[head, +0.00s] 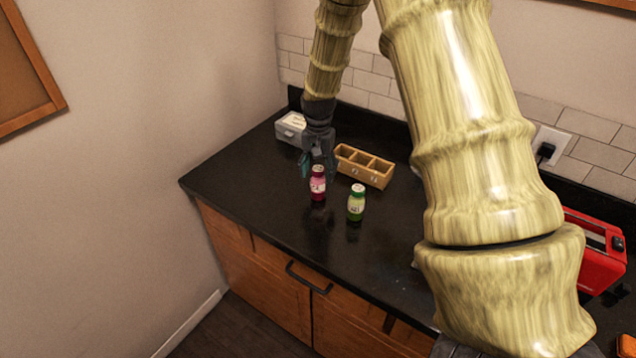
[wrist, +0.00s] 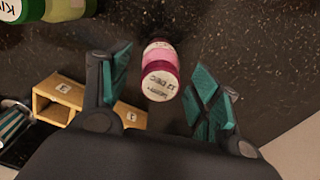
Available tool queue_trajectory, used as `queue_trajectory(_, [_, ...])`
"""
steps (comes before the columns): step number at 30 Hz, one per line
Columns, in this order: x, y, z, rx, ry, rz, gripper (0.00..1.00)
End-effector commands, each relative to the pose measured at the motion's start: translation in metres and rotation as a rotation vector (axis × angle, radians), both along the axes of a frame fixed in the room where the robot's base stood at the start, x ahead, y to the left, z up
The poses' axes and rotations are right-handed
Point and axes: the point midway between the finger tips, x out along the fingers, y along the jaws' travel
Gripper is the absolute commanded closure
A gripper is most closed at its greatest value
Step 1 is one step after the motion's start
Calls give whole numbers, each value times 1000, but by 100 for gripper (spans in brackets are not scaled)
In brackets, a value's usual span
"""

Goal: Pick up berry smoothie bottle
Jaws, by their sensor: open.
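The berry smoothie bottle (head: 318,184) is a small dark pink bottle with a pale label and white cap. It stands upright on the black counter. In the wrist view the bottle (wrist: 160,72) shows cap-first between my two teal fingertips, with dark counter visible on both sides of it. My gripper (head: 319,168) is open, pointing down just above and behind the bottle in the head view. In the wrist view my gripper (wrist: 163,93) has its fingers spread, and neither finger visibly touches the bottle.
A green kiwi-type bottle (head: 356,203) stands just right of the berry bottle. A wooden compartment box (head: 365,166) lies behind it. A grey-white box (head: 290,128) sits at the back left near the wall. A red toaster (head: 600,255) is far right. The front counter is clear.

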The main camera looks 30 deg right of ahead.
Motion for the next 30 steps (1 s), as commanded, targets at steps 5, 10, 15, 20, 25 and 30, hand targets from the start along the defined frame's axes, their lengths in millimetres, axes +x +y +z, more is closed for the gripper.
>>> queue_trajectory(5, [0,0,0,0,0,0,39])
queue_trajectory(10, [0,0,0,0,0,0,70])
queue_trajectory(15, [0,0,0,0,0,0,100])
queue_trajectory(20, [0,0,0,0,0,0,100])
queue_trajectory(25, [0,0,1,-1,-1,0,100])
queue_trajectory(30, [1,0,9,0,-3,1,100])
